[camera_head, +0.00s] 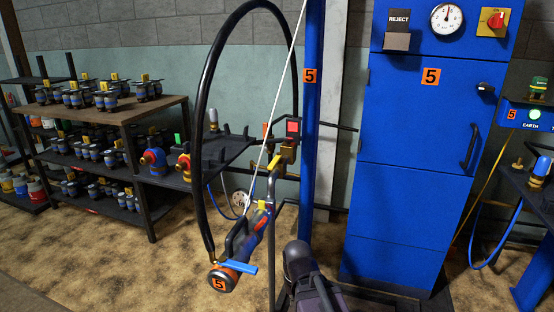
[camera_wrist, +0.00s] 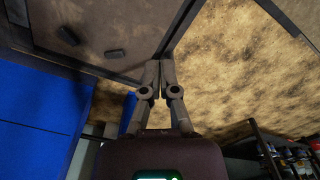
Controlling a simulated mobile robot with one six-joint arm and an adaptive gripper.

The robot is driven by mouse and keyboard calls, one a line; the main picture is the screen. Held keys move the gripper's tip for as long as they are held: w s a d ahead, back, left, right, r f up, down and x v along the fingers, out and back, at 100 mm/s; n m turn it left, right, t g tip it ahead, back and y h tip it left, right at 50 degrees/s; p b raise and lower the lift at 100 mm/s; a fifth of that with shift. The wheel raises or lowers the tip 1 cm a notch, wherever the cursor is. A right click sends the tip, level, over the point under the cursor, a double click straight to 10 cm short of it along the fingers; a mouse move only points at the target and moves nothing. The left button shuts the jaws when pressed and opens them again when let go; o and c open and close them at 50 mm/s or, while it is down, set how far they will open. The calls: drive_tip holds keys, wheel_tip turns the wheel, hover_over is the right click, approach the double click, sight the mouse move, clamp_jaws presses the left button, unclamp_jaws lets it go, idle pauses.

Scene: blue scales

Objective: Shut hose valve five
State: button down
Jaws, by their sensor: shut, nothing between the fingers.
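Hose valve five (camera_head: 221,281) hangs at the lower end of the looped black hose (camera_head: 196,150) in the head view. It has an orange face marked 5. Its blue lever (camera_head: 239,266) sticks out to the right, across the line of the hose end. Whether the valve is open or shut I cannot tell. My gripper (camera_wrist: 159,72) shows in the wrist view with its fingers together and nothing between them. Its fingertips are over the floor and a dark frame. The valve does not show clearly in the wrist view. In the head view a dark part of my arm stands right of the valve.
A blue post (camera_head: 312,130) marked 5 stands behind the valve. A blue cabinet (camera_head: 400,215) with a gauge (camera_head: 446,18) is to the right. A shelf rack (camera_head: 157,117) with gas valves stands left. A blue and red nozzle (camera_head: 262,217) is beside the hose.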

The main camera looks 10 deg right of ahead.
idle(0.3)
drive_tip(key=c, duration=0.6)
unclamp_jaws()
drive_tip(key=shift+r, duration=0.25)
drive_tip(key=shift+o, duration=0.2)
wheel_tip(320, 180, up, 13)
drive_tip(key=p, duration=1.3)
drive_tip(key=shift+f, duration=0.1)
